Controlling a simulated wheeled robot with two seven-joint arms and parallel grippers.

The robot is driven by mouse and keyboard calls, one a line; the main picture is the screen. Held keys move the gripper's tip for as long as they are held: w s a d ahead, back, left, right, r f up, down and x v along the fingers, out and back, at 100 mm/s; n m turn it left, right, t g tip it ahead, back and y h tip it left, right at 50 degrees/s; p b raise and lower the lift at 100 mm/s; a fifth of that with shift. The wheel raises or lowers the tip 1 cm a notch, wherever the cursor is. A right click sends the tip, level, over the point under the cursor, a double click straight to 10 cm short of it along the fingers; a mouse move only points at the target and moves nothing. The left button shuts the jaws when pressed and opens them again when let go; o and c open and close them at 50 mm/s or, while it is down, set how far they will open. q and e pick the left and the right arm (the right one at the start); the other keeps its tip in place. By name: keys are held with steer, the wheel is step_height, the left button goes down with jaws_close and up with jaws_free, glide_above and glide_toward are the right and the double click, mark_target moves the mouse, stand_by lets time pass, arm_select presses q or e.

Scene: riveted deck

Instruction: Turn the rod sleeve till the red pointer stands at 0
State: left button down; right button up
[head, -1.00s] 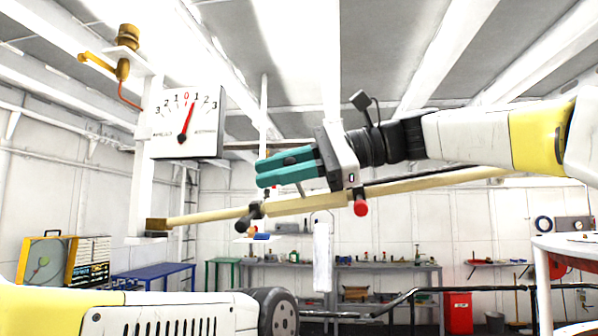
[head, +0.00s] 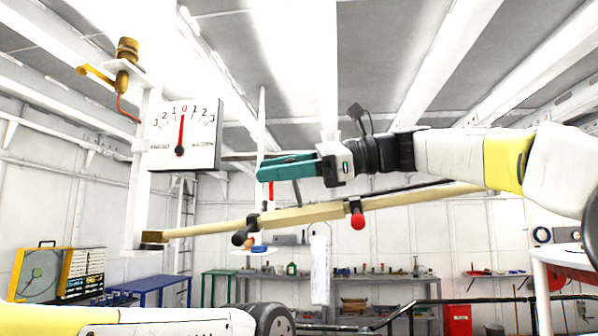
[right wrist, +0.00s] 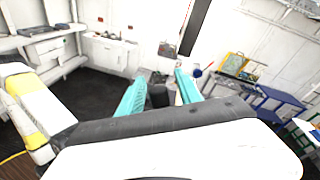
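The square white dial (head: 205,150) hangs on a white post at the left. Its red pointer (head: 181,130) stands almost upright, at or very close to the red 0. The pale rod (head: 205,230) slopes up to the right, with the thicker sleeve (head: 300,215) around it. The sleeve carries a black knob (head: 239,239) and a red knob (head: 358,222). My right gripper (head: 262,168), with teal fingers, is above the sleeve in the head view, with a visible gap below it. In the right wrist view its fingers (right wrist: 158,82) are apart, with no sleeve between them. My left gripper is out of view.
A brass fitting (head: 127,50) sits on top of the post. A white plate (head: 320,268) hangs below the rod. Workbenches (head: 385,282), a blue table (head: 150,282) and a red cabinet (head: 457,318) stand farther back. A white round table (head: 560,255) is at right.

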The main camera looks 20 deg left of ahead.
steer(key=v, duration=0.7)
steer(key=shift+d, duration=0.4)
steer(key=shift+w, duration=0.1)
